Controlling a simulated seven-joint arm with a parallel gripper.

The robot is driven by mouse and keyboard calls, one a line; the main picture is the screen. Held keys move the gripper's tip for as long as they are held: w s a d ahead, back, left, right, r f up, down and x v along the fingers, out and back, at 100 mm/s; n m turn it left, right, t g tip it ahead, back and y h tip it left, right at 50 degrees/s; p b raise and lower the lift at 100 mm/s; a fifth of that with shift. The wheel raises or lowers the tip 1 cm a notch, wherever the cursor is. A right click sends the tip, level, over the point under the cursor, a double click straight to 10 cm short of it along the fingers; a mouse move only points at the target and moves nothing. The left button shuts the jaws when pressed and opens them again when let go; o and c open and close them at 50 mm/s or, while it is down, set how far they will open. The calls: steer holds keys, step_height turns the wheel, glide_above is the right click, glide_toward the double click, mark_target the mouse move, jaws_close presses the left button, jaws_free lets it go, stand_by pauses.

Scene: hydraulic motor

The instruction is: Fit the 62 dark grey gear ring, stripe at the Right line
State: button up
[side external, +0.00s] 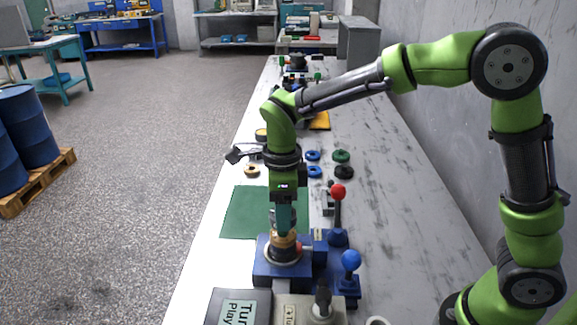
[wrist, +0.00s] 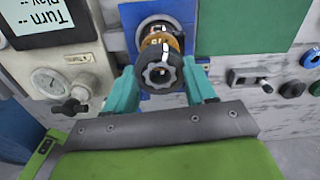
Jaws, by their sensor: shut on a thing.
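In the wrist view a dark grey gear ring (wrist: 160,74) with a toothed inner opening sits between the teal fingers of my gripper (wrist: 162,68), which is shut on it. A pale stripe shows on its upper side; I cannot read a number on it. Behind it a brass-orange collar (wrist: 172,41) with small dark marks sits on the blue base. In the side view my gripper (side external: 283,217) points down just above the brass collar (side external: 285,242) on the blue base (side external: 265,270). The fingers hide most of the ring there. I cannot tell whether ring and collar touch.
A red-knobbed lever (side external: 338,192) and a blue-knobbed lever (side external: 351,260) stand close to the right. A display box (side external: 238,309) is in front. The green mat (side external: 240,215) behind is bare. Blue rings (side external: 312,155), a green ring (side external: 341,156) and a black ring (side external: 344,172) lie farther back.

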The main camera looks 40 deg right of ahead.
steer(key=shift+f, duration=0.45)
stand_by(0.6)
steer(key=shift+f, duration=0.65)
steer(key=shift+f, duration=0.4)
stand_by(0.4)
steer(key=o, duration=1.4)
steer(key=shift+o, duration=0.4)
steer(key=shift+o, duration=1)
